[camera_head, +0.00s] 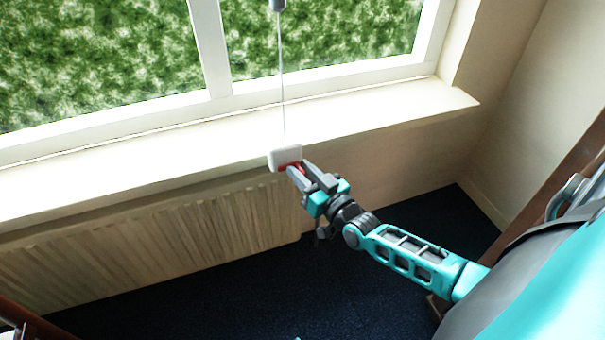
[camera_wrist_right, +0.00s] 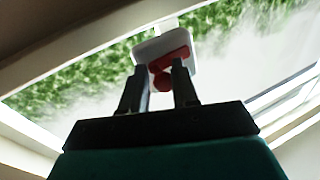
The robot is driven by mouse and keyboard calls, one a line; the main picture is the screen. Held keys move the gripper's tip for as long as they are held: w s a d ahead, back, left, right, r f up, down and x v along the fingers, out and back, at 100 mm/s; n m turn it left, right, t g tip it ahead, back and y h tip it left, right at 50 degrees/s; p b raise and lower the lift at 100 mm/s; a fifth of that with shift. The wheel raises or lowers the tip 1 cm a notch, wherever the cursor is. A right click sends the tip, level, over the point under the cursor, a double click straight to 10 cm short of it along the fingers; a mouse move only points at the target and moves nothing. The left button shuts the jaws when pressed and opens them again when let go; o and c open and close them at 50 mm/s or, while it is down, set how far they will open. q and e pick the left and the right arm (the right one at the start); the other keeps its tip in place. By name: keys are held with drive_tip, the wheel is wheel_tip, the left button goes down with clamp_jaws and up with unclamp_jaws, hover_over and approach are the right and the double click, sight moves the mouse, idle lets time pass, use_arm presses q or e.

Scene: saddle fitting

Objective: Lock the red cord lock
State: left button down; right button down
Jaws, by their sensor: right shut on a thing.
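The red cord lock (camera_head: 289,166) sits at the underside of a white block (camera_head: 285,155) that hangs on a thin pale cord (camera_head: 281,90) in front of the window. My right gripper (camera_head: 295,170) reaches up to it from the lower right, its fingers shut on the red part. In the right wrist view the red lock (camera_wrist_right: 164,82) shows between the two dark fingers of the gripper (camera_wrist_right: 158,85), with the white block (camera_wrist_right: 165,47) just above. The fingers hide part of the lock, so its exact position is hard to tell. My left gripper is not in view.
The window sill (camera_head: 380,115) runs behind the white block, with a ribbed radiator (camera_head: 170,240) below it. A grey fitting (camera_head: 278,4) tops the cord. Dark blue carpet (camera_head: 270,300) lies open below. Brown wooden furniture (camera_head: 570,165) stands at the right.

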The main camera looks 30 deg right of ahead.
drive_tip(key=shift+s+a+f, duration=0.1)
drive_tip(key=shift+a+f, duration=0.15)
drive_tip(key=shift+a, duration=0.1)
drive_tip(key=shift+r+m, duration=0.1)
drive_tip(key=shift+m, duration=0.2)
drive_tip(key=c, duration=1.1)
unclamp_jaws()
drive_tip(key=shift+a, duration=0.1)
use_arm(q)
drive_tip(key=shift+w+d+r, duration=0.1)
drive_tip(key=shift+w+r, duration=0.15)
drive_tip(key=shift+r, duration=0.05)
use_arm(e)
drive_tip(key=shift+o, duration=0.2)
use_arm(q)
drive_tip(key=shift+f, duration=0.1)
use_arm(e)
drive_tip(key=shift+d, duration=0.2)
use_arm(q)
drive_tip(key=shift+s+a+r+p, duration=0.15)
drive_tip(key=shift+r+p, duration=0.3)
drive_tip(key=shift+p, duration=0.25)
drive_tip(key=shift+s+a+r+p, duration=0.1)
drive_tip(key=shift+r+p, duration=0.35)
drive_tip(key=shift+p, duration=0.25)
use_arm(e)
drive_tip(key=s, duration=1.2)
drive_tip(key=shift+s+d+f, duration=0.4)
drive_tip(key=shift+d, duration=0.05)
